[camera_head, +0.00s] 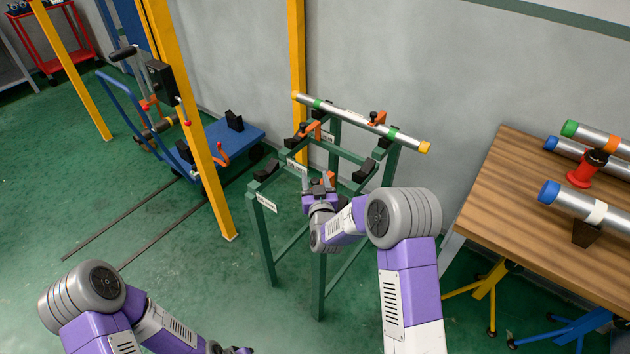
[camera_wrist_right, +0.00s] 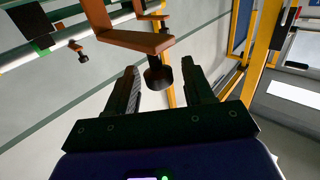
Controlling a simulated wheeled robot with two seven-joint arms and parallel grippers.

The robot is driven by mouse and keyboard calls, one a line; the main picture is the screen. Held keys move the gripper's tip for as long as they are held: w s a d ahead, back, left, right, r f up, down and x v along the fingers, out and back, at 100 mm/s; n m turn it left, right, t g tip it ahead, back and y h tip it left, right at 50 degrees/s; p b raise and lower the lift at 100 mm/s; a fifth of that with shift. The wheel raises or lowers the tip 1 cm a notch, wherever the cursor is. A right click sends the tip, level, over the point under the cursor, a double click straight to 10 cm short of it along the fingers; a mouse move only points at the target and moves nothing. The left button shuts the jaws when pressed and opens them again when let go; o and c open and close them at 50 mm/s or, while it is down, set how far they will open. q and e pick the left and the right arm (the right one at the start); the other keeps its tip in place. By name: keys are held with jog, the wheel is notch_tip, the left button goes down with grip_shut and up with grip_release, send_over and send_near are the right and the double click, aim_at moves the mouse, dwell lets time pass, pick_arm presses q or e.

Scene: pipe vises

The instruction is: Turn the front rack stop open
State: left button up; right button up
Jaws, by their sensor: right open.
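The green pipe rack (camera_head: 268,232) stands in the middle of the head view. Its front stop, an orange bracket (camera_head: 330,177), is partly hidden by my right gripper (camera_head: 318,187). In the right wrist view the orange bracket (camera_wrist_right: 135,40) crosses the upper middle, and its black knob (camera_wrist_right: 158,76) hangs between the two open fingers (camera_wrist_right: 162,84). I see a gap on each side of the knob. My left gripper (camera_head: 238,350) is at the bottom edge of the head view, mostly cut off.
A silver pipe (camera_head: 350,116) with coloured bands lies across the back of the rack, near two more orange stops (camera_head: 376,118). A blue cart (camera_head: 222,143) and yellow post (camera_head: 197,120) are left. A wooden table (camera_head: 510,190) with pipes is right.

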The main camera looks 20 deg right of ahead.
grip_shut()
dwell(0.3)
jog(key=shift+w+d+r, duration=0.1)
